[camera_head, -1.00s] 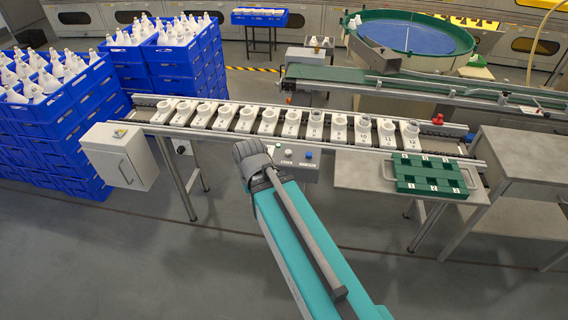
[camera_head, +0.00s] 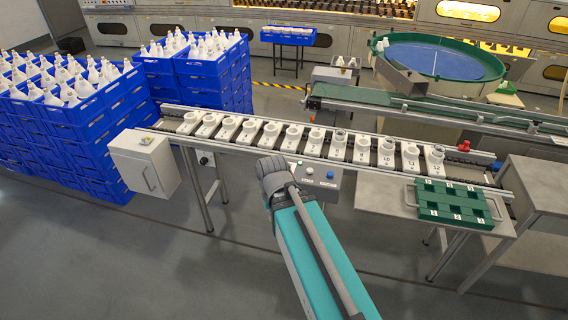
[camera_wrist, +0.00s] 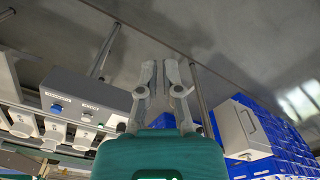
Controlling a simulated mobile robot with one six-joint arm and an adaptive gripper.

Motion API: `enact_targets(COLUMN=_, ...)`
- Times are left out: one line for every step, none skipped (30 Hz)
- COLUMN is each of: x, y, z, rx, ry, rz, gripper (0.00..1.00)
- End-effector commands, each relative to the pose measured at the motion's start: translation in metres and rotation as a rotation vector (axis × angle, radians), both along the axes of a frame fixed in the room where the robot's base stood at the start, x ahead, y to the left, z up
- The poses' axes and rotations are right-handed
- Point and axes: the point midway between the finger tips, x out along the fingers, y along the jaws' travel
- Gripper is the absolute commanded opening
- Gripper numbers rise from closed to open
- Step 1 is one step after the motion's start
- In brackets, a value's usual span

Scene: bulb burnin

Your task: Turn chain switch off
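A grey control box (camera_head: 318,180) hangs on the near side of the conveyor, with small labelled controls on its face. A blue button (camera_head: 330,174) is plain; the labels and the switch position are too small to read. In the wrist view the control box (camera_wrist: 85,95) is at the left, with its blue button (camera_wrist: 57,107). My gripper (camera_wrist: 160,68) points at open floor there, right of the box. Its fingers are a narrow gap apart with nothing between them. In the head view my dark wrist is just left of the box and hides the fingers.
The conveyor (camera_head: 260,148) carries a row of numbered white holders. A grey cabinet (camera_head: 146,165) and a small box with a black knob (camera_head: 204,158) are left. Stacked blue crates (camera_head: 75,125) stand farther left. A green tray (camera_head: 452,205) lies right. Foreground floor is clear.

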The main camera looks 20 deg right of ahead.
Motion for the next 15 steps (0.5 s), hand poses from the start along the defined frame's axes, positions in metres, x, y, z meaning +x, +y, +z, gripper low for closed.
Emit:
enact_targets(x=0.002, y=0.0, z=0.0, rx=0.0, ry=0.0, rz=-0.002, gripper=0.24)
enact_targets(x=0.004, y=-0.001, z=0.001, rx=0.0, ry=0.0, rz=-0.004, gripper=0.3)
enact_targets(x=0.007, y=-0.002, z=0.001, rx=0.0, ry=0.0, rz=-0.007, gripper=0.37)
enact_targets(x=0.01, y=-0.002, z=0.001, rx=0.0, ry=0.0, rz=-0.011, gripper=0.43)
enact_targets(x=0.014, y=-0.003, z=0.002, rx=0.0, ry=0.0, rz=-0.015, gripper=0.48)
enact_targets(x=0.021, y=-0.005, z=0.003, rx=0.0, ry=0.0, rz=-0.022, gripper=0.56)
enact_targets(x=0.026, y=-0.006, z=0.004, rx=0.0, ry=0.0, rz=-0.029, gripper=0.61)
enact_targets(x=0.033, y=-0.008, z=0.004, rx=0.0, ry=0.0, rz=-0.036, gripper=0.67)
enact_targets(x=0.042, y=-0.01, z=0.006, rx=0.0, ry=0.0, rz=-0.047, gripper=0.74)
enact_targets(x=0.05, y=-0.013, z=0.007, rx=0.0, ry=0.0, rz=-0.057, gripper=0.8)
enact_targets(x=0.059, y=-0.015, z=0.008, rx=0.0, ry=0.0, rz=-0.068, gripper=0.82)
enact_targets(x=0.071, y=-0.019, z=0.009, rx=0.0, ry=0.0, rz=-0.083, gripper=0.82)
enact_targets(x=0.08, y=-0.022, z=0.011, rx=0.0, ry=0.0, rz=-0.095, gripper=0.82)
enact_targets(x=0.09, y=-0.026, z=0.012, rx=0.0, ry=0.0, rz=-0.108, gripper=0.82)
enact_targets(x=0.104, y=-0.03, z=0.014, rx=0.0, ry=0.0, rz=-0.126, gripper=0.82)
